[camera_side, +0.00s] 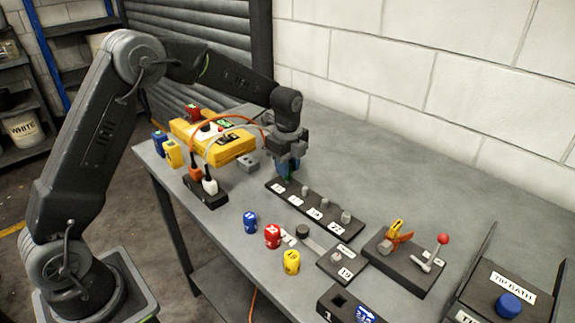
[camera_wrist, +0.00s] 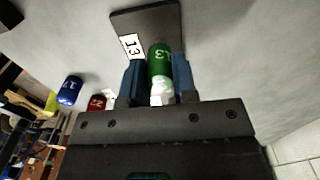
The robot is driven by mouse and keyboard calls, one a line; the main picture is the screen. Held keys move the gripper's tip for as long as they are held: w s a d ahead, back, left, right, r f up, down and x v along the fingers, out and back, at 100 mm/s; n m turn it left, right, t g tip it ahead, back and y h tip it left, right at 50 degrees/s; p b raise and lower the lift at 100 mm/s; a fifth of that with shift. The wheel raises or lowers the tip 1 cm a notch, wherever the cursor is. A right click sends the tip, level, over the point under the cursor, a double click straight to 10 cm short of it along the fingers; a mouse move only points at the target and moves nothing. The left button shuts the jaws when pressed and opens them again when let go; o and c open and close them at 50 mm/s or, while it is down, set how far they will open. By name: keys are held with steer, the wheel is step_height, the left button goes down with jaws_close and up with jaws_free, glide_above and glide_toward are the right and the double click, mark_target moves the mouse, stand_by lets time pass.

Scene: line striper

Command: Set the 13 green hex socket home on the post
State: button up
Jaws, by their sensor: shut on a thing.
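The green socket marked 13 (camera_wrist: 159,58) is upright or nearly so between the blue fingers of my gripper (camera_wrist: 158,75), which is shut on it. In the side view my gripper (camera_side: 288,170) is at the far left end of the dark post rail (camera_side: 316,212), by its first label. Only a sliver of the green socket (camera_side: 289,179) shows there, close to the rail. The post beneath it is hidden, so I cannot tell whether the socket is around it. In the wrist view the rail (camera_wrist: 150,20) carries a white 13 label (camera_wrist: 131,46) beside the socket.
Several bare posts stand along the rail to the right. Blue (camera_side: 250,222), red (camera_side: 272,236) and yellow (camera_side: 291,262) sockets stand in front of it. A yellow case (camera_side: 228,148) and a black connector block (camera_side: 206,194) sit left of my gripper. The wall is behind.

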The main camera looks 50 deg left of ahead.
steer(key=shift+f, duration=0.9)
steer(key=o, duration=1.3)
steer(key=shift+c, duration=0.2)
steer(key=shift+r, duration=0.15)
steer(key=shift+r, duration=3.45)
steer(key=s+d+r+n+t, duration=0.1)
steer(key=s+d+r+n, duration=0.1)
steer(key=s+r+n, duration=0.35)
steer(key=s+d+r+n+t, duration=0.1)
steer(key=s+n, duration=0.5)
steer(key=s, duration=0.6)
steer(key=s+d+r+n+t, duration=0.1)
steer(key=s+r+n+t, duration=0.2)
steer(key=s+n, duration=0.3)
steer(key=s, duration=0.5)
steer(key=shift+s+d+r+t, duration=0.2)
steer(key=shift+s+t, duration=0.1)
steer(key=shift+s, duration=0.1)
